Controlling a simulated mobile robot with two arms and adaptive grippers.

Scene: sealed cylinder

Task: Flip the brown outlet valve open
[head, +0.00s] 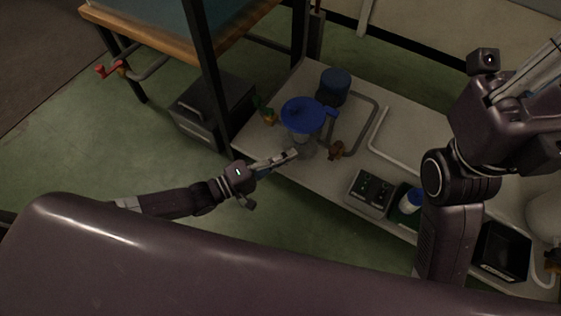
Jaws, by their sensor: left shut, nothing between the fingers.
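The brown outlet valve (337,151) sits at the front of the bench, at the end of a grey pipe to the right of a clear cylinder with a blue lid (303,114). Its handle is too small to tell which way it is turned. My left gripper (293,154) is shut and empty. Its fingertips are in front of the cylinder's base, to the left of the brown valve, with a gap between in the picture. My right arm stands at the right; its gripper (548,62) is partly cut off by the frame edge, and its fingers are unclear.
A green-handled valve (265,112) is left of the cylinder and a dark blue container (334,86) is behind it. A control box (370,192) and a blue-and-white item (411,201) stand to the right on the bench (375,90). A red-handled valve (108,71) hangs by the wooden table.

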